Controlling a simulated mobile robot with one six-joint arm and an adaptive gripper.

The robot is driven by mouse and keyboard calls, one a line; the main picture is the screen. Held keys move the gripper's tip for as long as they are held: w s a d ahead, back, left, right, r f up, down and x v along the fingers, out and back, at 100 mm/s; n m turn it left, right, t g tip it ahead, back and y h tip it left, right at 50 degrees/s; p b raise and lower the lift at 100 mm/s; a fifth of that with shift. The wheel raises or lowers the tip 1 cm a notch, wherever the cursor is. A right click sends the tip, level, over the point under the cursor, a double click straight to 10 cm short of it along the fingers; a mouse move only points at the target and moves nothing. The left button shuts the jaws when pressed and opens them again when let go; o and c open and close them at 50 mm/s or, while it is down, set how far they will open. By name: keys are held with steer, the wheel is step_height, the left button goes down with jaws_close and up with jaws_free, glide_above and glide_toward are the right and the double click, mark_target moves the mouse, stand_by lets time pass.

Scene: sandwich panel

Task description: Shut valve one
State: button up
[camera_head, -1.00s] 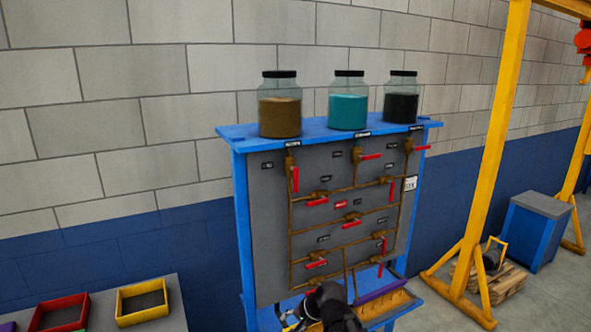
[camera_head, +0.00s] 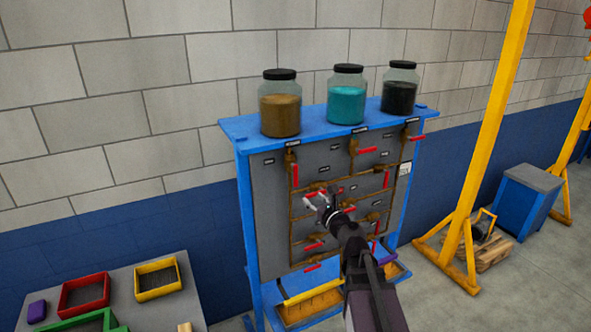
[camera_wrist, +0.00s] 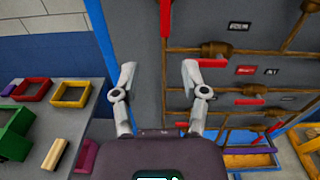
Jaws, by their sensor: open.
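A grey panel (camera_head: 268,215) in a blue frame carries brown pipes and several valves with red handles. The upper left valve's handle (camera_head: 295,175) hangs vertical; a vertical red handle also shows at the top of the wrist view (camera_wrist: 165,18). The upper middle handle (camera_head: 368,150) and upper right handle (camera_head: 417,137) lie roughly horizontal. The labels are too small to read, so I cannot tell which is valve one. My gripper (camera_head: 318,200) is open and empty in front of the panel's middle, its fingers spread in the wrist view (camera_wrist: 158,75). My arm hides some middle valves.
Jars of brown (camera_head: 280,110), teal (camera_head: 346,100) and black (camera_head: 399,92) material stand on the panel's top shelf. A grey table (camera_head: 205,312) with coloured bins is at lower left. A yellow gantry post (camera_head: 490,130) stands right. A yellow-edged tray (camera_head: 315,302) sits below the panel.

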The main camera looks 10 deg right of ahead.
mark_target(296, 178)
steer(key=shift+d+r+m+h, duration=0.25)
steer(key=shift+d+m+h, duration=0.05)
steer(key=shift+m, duration=0.1)
steer(key=shift+w, duration=0.1)
steer(key=x, duration=1.3)
steer(key=shift+w+a+r, duration=0.15)
steer(key=shift+w+r, duration=0.05)
steer(key=shift+w, duration=0.2)
jaws_close()
